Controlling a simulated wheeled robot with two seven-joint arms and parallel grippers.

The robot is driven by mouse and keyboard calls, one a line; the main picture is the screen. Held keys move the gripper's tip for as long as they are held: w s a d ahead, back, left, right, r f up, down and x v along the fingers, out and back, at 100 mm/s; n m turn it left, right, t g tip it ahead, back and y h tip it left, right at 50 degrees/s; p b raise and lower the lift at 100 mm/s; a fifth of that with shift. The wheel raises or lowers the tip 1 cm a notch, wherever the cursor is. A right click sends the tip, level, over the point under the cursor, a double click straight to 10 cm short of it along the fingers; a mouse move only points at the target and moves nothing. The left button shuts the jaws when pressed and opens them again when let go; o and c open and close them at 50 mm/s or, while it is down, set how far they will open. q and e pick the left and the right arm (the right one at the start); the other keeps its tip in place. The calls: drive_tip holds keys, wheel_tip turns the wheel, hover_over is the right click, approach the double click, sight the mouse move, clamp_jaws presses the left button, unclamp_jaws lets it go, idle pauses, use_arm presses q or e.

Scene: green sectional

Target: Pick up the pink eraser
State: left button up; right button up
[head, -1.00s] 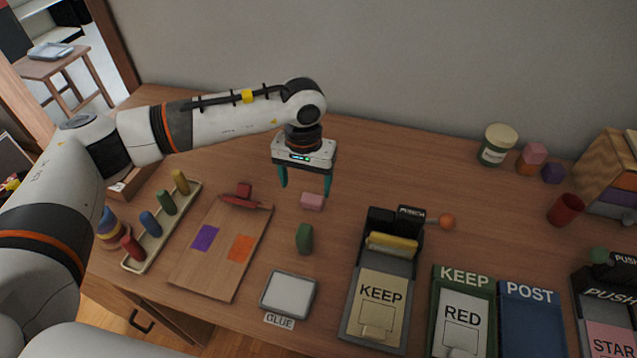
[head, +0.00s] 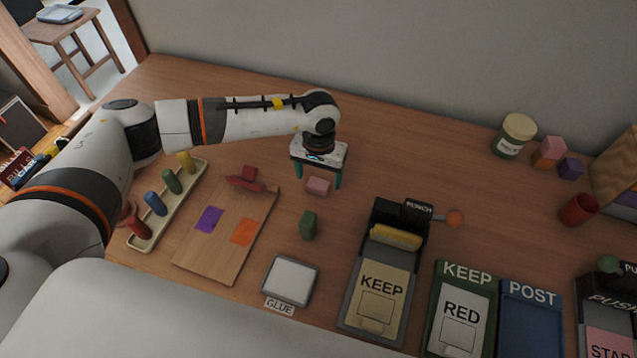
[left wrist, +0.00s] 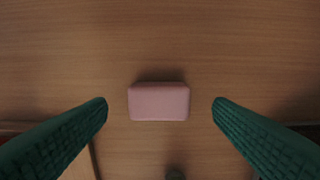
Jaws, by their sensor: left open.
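The pink eraser (head: 318,186) lies flat on the wooden desk, just right of the cutting board. In the left wrist view the pink eraser (left wrist: 158,101) is centred between two green fingers. My left gripper (head: 318,182) points down over it, with a finger on each side. The gripper is open and empty, and the fingers (left wrist: 160,108) stand apart from the eraser on both sides. My right gripper is not in view.
A green block (head: 308,225) stands in front of the eraser. A glue pad (head: 291,280) and a punch (head: 398,237) are nearer and right. The desk behind is clear.

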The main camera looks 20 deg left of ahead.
sight(318, 183)
use_arm(q)
wheel_tip(318, 183, down, 3)
drive_tip(key=shift+a+f, duration=0.1)
drive_tip(key=shift+f, duration=0.05)
drive_tip(key=shift+c, duration=0.3)
drive_tip(key=c, duration=1)
